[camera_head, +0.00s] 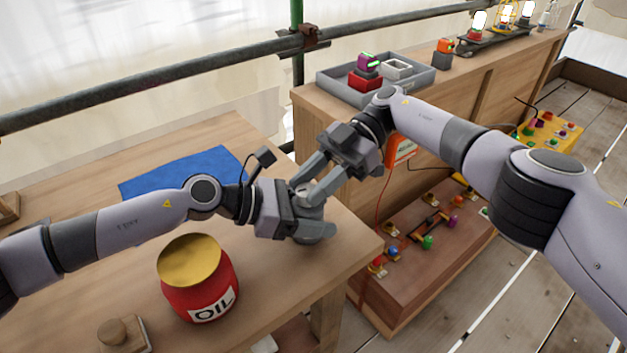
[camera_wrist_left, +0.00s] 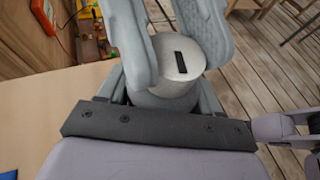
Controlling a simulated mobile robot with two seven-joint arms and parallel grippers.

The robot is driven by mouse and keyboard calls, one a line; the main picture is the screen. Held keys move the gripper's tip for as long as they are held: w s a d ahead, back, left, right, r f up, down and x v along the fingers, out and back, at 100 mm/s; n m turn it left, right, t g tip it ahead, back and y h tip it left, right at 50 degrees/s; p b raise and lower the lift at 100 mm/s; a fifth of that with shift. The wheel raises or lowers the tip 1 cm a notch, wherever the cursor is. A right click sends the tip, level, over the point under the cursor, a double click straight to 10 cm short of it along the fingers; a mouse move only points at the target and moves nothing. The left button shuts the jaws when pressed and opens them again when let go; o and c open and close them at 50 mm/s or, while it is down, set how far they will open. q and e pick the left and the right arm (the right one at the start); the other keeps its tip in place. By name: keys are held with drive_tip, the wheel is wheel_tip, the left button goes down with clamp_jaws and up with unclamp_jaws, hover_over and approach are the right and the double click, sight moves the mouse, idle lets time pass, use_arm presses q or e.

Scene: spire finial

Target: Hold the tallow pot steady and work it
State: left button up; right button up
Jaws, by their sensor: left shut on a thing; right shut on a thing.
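The tallow pot (camera_head: 309,228) is a small grey round pot near the right edge of the wooden table. It also shows in the left wrist view (camera_wrist_left: 180,58), with a pale metallic round top and a dark slot in it. My left gripper (camera_head: 316,218) is shut around the pot's side from the left, one finger on each side. My right gripper (camera_head: 308,188) reaches down from the upper right and is shut at the pot's top. The fingers of both grippers hide much of the pot, and I cannot tell exactly which part the right one grips.
A red OIL jar (camera_head: 203,284) with a gold lid stands in front of my left arm. A blue cloth (camera_head: 180,172) lies behind it. A wooden block (camera_head: 122,335) is at the front. A cabinet with a grey tray (camera_head: 433,78) stands beyond. A scaffold rail (camera_head: 160,82) crosses behind.

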sight(315, 185)
drive_tip(key=shift+w+d, duration=0.1)
idle(0.4)
drive_tip(key=o, duration=1.1)
drive_tip(key=shift+c, duration=0.2)
drive_tip(key=shift+r, duration=0.1)
wheel_tip(315, 185, up, 10)
